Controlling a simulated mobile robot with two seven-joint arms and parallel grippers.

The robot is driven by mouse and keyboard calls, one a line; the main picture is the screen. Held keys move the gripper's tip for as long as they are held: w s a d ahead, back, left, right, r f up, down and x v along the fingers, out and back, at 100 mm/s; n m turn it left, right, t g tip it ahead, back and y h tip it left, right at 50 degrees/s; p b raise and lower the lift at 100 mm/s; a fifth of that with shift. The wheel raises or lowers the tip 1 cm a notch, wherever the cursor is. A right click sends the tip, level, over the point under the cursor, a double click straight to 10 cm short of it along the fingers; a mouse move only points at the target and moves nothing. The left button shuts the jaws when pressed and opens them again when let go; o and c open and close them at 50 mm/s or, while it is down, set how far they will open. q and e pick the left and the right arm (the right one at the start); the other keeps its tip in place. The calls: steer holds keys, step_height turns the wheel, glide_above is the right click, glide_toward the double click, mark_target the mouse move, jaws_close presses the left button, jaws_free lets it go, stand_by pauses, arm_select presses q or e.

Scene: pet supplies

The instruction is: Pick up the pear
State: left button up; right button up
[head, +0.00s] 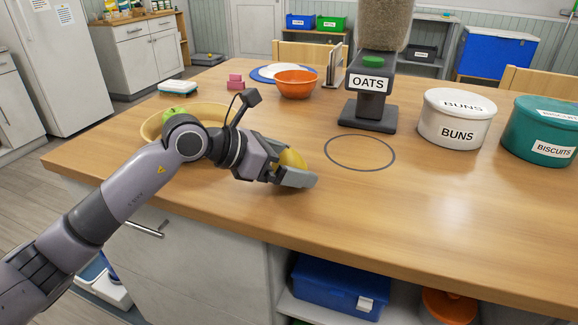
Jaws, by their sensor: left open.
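A yellow fruit, which looks like the pear (293,157), is on the wooden table (460,205), partly hidden by my left gripper. My left gripper (292,170) is low over the table at the pear, with one finger in front of it; the other finger is mostly hidden. Its jaws are open, and I cannot tell whether they touch the pear. My right gripper is out of view.
A yellow bowl (150,127) with a green apple (173,115) stands behind my left arm. Right of the gripper are a drawn circle (327,154), an oats dispenser (367,108), a buns tin (455,118) and a biscuits tin (543,130). An orange bowl (295,84) is behind. The front right table is clear.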

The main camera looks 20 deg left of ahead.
arm_select(q)
steer(key=shift+c, duration=0.3)
steer(key=c, duration=1)
steer(key=shift+c, duration=0.5)
steer(key=shift+r, duration=0.15)
